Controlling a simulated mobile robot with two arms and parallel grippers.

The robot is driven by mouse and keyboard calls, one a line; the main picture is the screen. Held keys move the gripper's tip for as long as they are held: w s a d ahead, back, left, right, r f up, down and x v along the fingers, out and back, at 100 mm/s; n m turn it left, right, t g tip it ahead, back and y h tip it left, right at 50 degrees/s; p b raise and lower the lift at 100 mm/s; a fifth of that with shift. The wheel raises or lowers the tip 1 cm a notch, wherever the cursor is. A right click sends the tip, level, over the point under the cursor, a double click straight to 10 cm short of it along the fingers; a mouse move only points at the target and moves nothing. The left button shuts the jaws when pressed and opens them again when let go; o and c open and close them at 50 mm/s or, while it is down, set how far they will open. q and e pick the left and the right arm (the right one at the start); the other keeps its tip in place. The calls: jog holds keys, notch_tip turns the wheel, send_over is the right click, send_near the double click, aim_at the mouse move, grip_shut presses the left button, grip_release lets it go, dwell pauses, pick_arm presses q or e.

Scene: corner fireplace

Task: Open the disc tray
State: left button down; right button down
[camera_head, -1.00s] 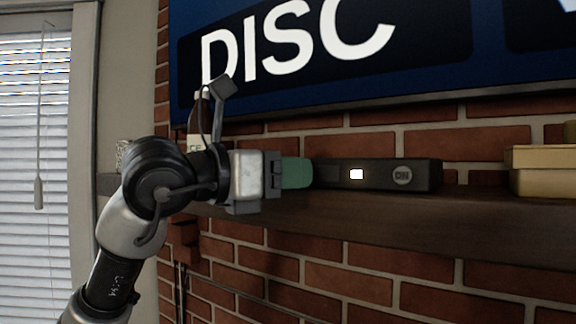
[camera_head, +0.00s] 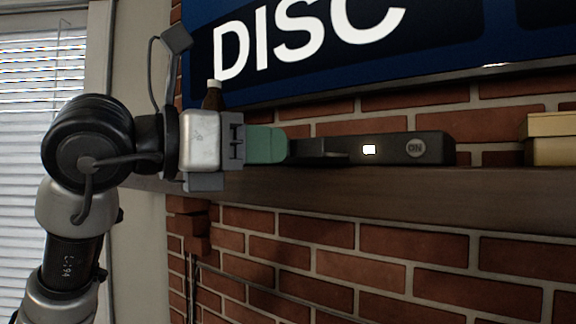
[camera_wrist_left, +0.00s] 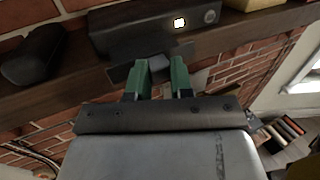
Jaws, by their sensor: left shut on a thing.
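The disc player (camera_head: 400,148) is a long black box on the wooden shelf, with a lit white square and an ON button. It also shows in the left wrist view (camera_wrist_left: 150,31). A dark disc tray (camera_head: 325,152) sticks out of its front. My left gripper (camera_head: 278,146) comes in from the left, and its green fingers are shut on the tray's outer edge. In the left wrist view, the fingers (camera_wrist_left: 161,75) stand in front of the player with the tray (camera_wrist_left: 118,73) partly hidden between and behind them. My right gripper is not in view.
The wooden shelf (camera_head: 400,190) runs along the brick wall. A large screen reading DISC (camera_head: 440,45) hangs above. Tan boxes (camera_head: 553,140) sit at the right, and a dark bottle (camera_head: 212,97) stands behind my gripper. The left wrist view shows a dark rounded object (camera_wrist_left: 35,52) on the shelf.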

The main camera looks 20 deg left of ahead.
pick_arm(q)
jog(key=shift+s+a, duration=0.15)
jog(key=shift+s, duration=0.15)
jog(key=shift+w, duration=0.1)
jog(key=c, duration=1.3)
grip_release()
jog(key=b+v, duration=0.3)
jog(key=v, duration=0.8)
jog(key=shift+r, duration=0.1)
